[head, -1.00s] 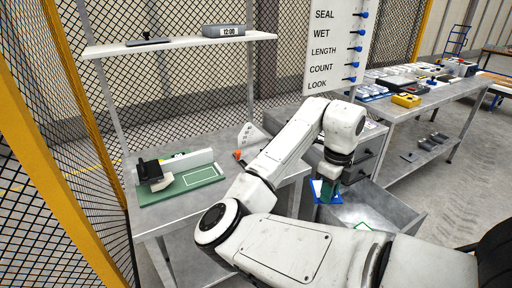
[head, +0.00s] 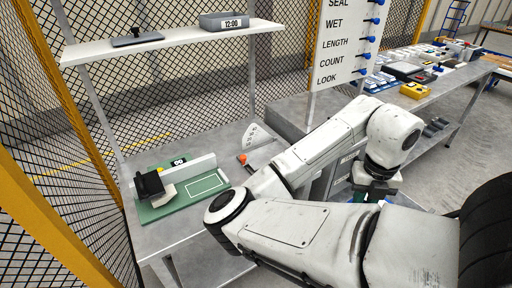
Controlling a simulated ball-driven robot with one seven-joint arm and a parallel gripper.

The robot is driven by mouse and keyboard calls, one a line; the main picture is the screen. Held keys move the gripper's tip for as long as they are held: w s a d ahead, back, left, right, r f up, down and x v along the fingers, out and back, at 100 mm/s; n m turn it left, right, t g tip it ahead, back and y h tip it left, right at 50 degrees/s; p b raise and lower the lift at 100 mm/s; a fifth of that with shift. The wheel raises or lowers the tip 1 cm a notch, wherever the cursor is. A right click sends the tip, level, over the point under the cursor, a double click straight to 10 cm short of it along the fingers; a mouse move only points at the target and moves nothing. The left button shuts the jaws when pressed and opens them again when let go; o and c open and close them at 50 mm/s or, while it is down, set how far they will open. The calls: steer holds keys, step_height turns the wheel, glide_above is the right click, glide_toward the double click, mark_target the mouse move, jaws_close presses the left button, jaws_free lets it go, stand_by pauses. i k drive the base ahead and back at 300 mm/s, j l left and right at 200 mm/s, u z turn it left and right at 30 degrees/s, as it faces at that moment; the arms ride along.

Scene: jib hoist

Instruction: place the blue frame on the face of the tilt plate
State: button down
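The tilt plate seems to be the pale grey plate with a row of dark marks (head: 252,135), standing at the right of the workbench beside an orange knob (head: 243,158). My gripper (head: 379,192) points down at the right, well away from that plate. A small bit of the blue frame (head: 383,203) shows just under it, and it appears to be held there. My forearm hides the fingertips and most of the frame. The tilt plate's face looks bare, though its lower part is partly behind my arm.
A green board with a pale block (head: 203,166) and a black piece (head: 150,184) lies on the workbench (head: 225,145). A lettered sign (head: 343,45) stands behind my arm. A cluttered bench is at the right.

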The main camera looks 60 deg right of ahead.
mark_target(267, 155)
steer(key=i+l, duration=0.8)
steer(key=l, duration=0.15)
